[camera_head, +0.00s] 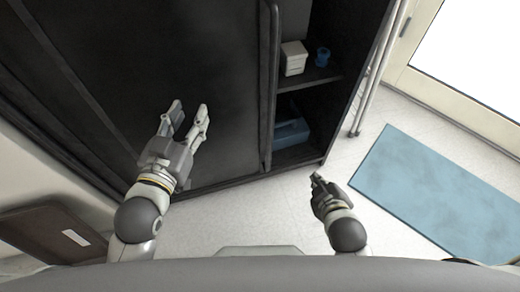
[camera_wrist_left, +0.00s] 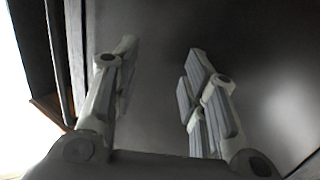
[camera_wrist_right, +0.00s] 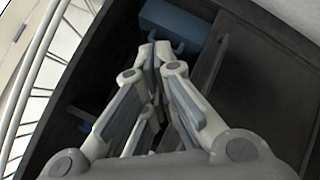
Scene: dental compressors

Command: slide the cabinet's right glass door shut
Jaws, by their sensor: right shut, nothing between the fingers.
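The dark cabinet (camera_head: 312,158) stands in front of me, its right end open. A dark door panel (camera_head: 215,70) covers the part left of the opening, with an upright edge strip (camera_head: 268,110) beside the gap. In the right wrist view the panel (camera_wrist_right: 270,90) lies to the right of the opening. My left gripper (camera_head: 190,108) is open and empty in front of the dark panel, which fills much of the left wrist view. My right gripper (camera_head: 316,178) is shut and empty, low near the cabinet's bottom right corner, apart from the edge strip.
The open shelves hold a white box (camera_head: 294,58), a blue cup (camera_head: 322,56) and a blue bin (camera_head: 290,133). White metal poles (camera_head: 372,85) stand right of the cabinet. A blue mat (camera_head: 435,185) lies on the floor at right. A brown board-like object (camera_head: 45,235) is at lower left.

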